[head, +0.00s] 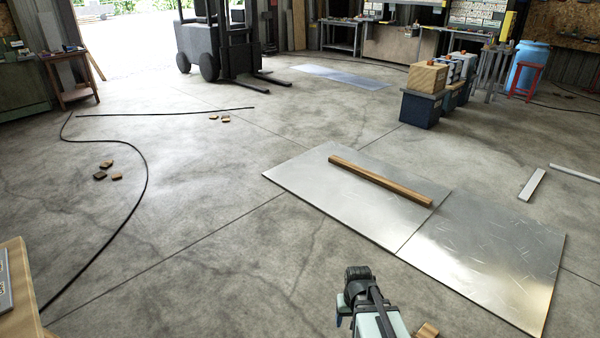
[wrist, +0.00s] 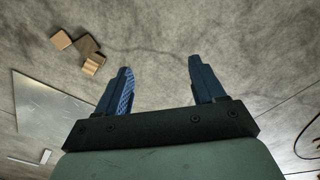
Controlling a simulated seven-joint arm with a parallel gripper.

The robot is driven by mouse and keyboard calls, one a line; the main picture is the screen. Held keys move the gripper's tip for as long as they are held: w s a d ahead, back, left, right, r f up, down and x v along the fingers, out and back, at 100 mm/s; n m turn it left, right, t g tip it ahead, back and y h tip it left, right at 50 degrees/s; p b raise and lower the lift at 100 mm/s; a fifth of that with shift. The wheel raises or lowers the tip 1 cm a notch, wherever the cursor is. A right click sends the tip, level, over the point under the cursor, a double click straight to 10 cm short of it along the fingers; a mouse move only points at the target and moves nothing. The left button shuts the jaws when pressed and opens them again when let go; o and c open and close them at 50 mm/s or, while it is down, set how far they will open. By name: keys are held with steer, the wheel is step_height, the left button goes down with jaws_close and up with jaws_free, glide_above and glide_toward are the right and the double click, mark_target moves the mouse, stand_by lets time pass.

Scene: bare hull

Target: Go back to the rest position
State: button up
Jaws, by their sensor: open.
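My gripper (wrist: 158,83) shows in the wrist view with its two blue fingers spread apart. Nothing is between them but bare concrete floor below. In the head view my arm shows at the bottom, right of centre, above the floor; the fingers are hard to make out there.
Metal sheets (head: 385,215) with a wooden beam (head: 380,181) lie on the floor ahead. Small wooden blocks (wrist: 80,48) lie at upper left in the wrist view. A black cable (head: 140,190) curves along the left. A forklift (head: 220,45) and crates (head: 424,105) stand farther back.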

steer(key=s+f+g, duration=0.2)
steer(key=s+f, duration=0.5)
steer(key=s, duration=0.3)
steer(key=s+d+f+g, duration=0.1)
steer(key=s+f+g, duration=0.1)
steer(key=s+f, duration=0.5)
steer(key=s+f+g, duration=0.2)
steer(key=s+f, duration=0.5)
steer(key=s, duration=0.6)
steer(key=shift+s+d+g, duration=0.15)
steer(key=shift+s+g, duration=0.05)
steer(key=shift+g, duration=0.2)
steer(key=shift+r, duration=0.1)
stand_by(0.4)
